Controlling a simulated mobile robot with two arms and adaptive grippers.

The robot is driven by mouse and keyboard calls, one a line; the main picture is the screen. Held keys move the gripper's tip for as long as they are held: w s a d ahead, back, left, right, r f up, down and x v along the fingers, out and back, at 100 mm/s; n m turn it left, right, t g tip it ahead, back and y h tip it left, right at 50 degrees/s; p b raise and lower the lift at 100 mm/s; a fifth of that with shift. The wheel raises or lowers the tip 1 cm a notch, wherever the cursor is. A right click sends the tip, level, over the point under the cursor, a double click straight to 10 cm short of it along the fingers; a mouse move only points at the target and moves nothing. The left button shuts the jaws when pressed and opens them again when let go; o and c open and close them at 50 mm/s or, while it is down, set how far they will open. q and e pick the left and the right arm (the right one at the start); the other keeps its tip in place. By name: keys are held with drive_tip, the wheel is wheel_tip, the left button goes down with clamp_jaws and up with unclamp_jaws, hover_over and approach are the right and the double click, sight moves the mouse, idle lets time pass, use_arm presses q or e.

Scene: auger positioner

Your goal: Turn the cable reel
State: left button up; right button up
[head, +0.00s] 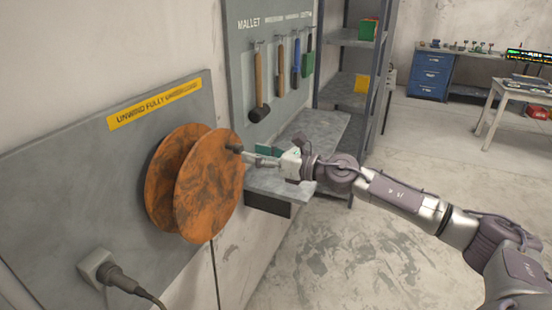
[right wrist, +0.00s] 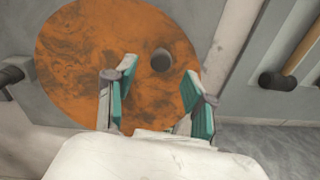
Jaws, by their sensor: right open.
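The cable reel (head: 208,185) is a pair of worn orange discs mounted on a grey wall board. A dark knob (head: 234,148) stands out from its front disc near the upper right edge. My right gripper (head: 257,155) is close to the knob, on its right in the head view. In the right wrist view the reel's face (right wrist: 85,50) fills much of the picture. The knob (right wrist: 162,60) shows between the two spread fingers of my right gripper (right wrist: 160,75), with visible space on each side. The gripper is open and empty. My left gripper is not in view.
A yellow label (head: 155,103) reads about unwinding fully. A plug with a cable (head: 120,280) sits at the board's lower left. A mallet (head: 258,85) and other tools hang on a panel above a grey shelf (head: 325,135). The floor at right is open.

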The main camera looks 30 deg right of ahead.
drive_tip(key=v, duration=0.6)
drive_tip(key=shift+d, duration=0.1)
idle(0.5)
